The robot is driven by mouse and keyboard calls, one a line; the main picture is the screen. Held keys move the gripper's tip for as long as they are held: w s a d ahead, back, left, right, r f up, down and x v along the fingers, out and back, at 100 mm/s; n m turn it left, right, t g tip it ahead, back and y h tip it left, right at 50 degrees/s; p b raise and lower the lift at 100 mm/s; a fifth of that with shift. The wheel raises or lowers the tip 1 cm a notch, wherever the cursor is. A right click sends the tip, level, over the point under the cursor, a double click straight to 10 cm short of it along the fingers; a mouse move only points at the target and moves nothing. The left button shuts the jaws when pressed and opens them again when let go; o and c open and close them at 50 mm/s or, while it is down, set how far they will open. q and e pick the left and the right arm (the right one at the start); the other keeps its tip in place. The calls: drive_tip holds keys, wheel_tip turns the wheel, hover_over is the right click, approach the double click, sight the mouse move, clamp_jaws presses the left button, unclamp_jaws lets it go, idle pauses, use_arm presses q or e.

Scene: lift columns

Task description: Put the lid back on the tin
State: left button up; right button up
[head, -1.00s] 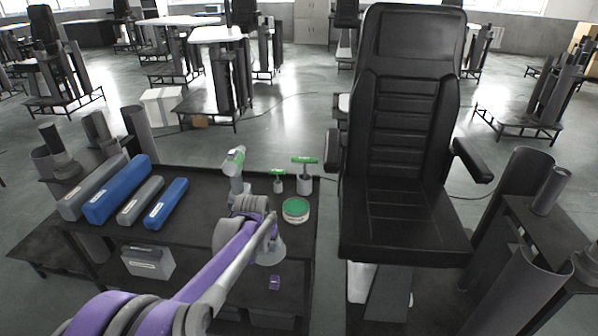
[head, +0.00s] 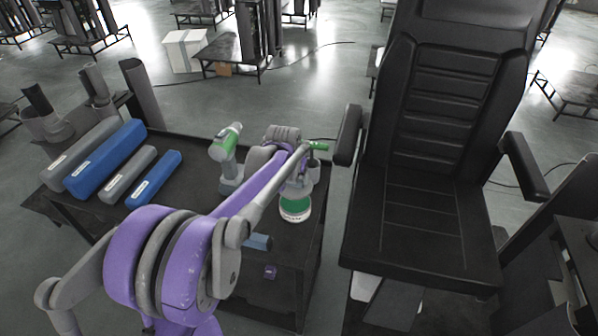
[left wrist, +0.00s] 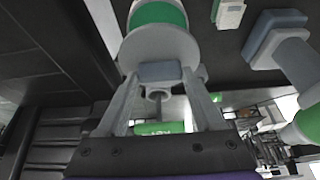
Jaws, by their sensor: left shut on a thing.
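My left gripper (left wrist: 160,78) is shut on the grey block knob of a pale grey round lid (left wrist: 165,45). In that view the lid overlaps the near part of the tin; whether they touch I cannot tell. In the head view my left gripper (head: 299,182) is just behind and above the tin, largely hiding the lid. My right gripper is not in view.
A green and grey drill (head: 228,158) stands left of my gripper. A green-handled tool (head: 319,146) is close behind it. Blue (head: 106,160) and grey long boxes lie on the table's left. A black chair (head: 420,220) stands close at the right.

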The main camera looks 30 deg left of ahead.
sight(294, 188)
use_arm(q)
drive_tip(key=shift+s+f, duration=0.3)
drive_tip(key=shift+f, duration=0.3)
wheel_tip(294, 188, down, 3)
drive_tip(key=shift+w+f+b, duration=0.1)
drive_tip(key=shift+f+b, duration=0.1)
drive_tip(key=shift+b, duration=0.75)
drive_tip(key=shift+f+b, duration=0.4)
drive_tip(key=shift+f, duration=0.35)
drive_tip(key=shift+w, duration=0.1)
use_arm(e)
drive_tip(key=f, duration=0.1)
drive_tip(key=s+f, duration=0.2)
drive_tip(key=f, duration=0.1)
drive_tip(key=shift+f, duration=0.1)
use_arm(q)
drive_tip(key=shift+f+b, duration=0.2)
drive_tip(key=shift+b, duration=0.1)
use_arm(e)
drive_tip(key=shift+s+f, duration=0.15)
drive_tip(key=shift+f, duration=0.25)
use_arm(q)
drive_tip(key=o, duration=1.5)
